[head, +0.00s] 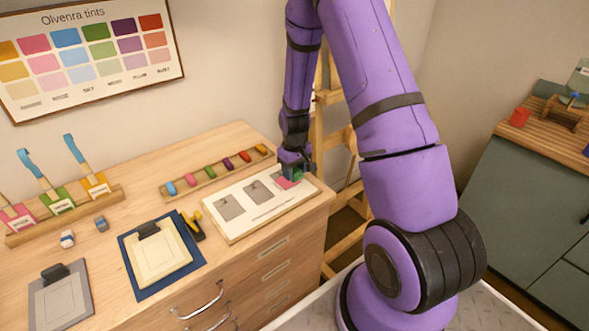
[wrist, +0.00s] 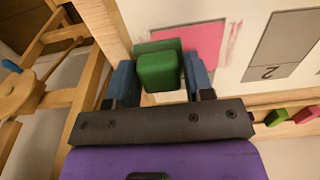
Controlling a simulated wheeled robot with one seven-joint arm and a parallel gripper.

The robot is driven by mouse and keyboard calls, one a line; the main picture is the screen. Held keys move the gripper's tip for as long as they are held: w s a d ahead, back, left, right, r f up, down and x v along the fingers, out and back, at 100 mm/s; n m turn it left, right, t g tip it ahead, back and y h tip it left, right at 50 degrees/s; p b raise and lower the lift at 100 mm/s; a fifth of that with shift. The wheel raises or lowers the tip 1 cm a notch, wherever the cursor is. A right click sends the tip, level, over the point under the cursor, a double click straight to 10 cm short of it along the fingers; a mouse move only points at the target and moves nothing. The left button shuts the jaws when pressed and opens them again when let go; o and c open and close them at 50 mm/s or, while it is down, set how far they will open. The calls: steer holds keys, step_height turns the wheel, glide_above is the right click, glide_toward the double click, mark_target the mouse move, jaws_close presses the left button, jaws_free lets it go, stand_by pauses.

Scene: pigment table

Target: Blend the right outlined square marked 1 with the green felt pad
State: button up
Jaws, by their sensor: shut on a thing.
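My gripper (head: 293,160) is at the right end of the white board, and in the wrist view its two blue fingers (wrist: 160,78) are shut on the green felt pad (wrist: 159,70). The pad (head: 296,174) shows only partly below the fingers in the head view. The right outlined square (head: 286,184) holds pink colour; in the wrist view its pink patch (wrist: 200,42) lies beside and partly behind the pad, with streaky pink at its edge. I cannot tell whether the pad touches the sheet. The square's number is hidden.
The white board (head: 239,232) also bears a grey square marked 2 (wrist: 283,40) and another grey square (head: 230,207). A rack of coloured sticks (head: 213,179) stands behind. A blue clipboard (head: 133,280) and a yellow-black tool (head: 194,227) lie left. An easel (head: 337,125) stands right.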

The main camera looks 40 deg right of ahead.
mark_target(281, 185)
steer(key=shift+a, duration=0.1)
steer(key=shift+s+a, duration=0.1)
steer(key=shift+a, duration=2.25)
steer(key=shift+a+f, duration=0.1)
steer(key=shift+a, duration=0.25)
steer(key=shift+d, duration=0.1)
steer(key=shift+d, duration=2.7)
steer(key=shift+a, duration=0.1)
steer(key=shift+a, duration=1.35)
steer(key=shift+s+a, duration=0.15)
steer(key=shift+a, duration=1.2)
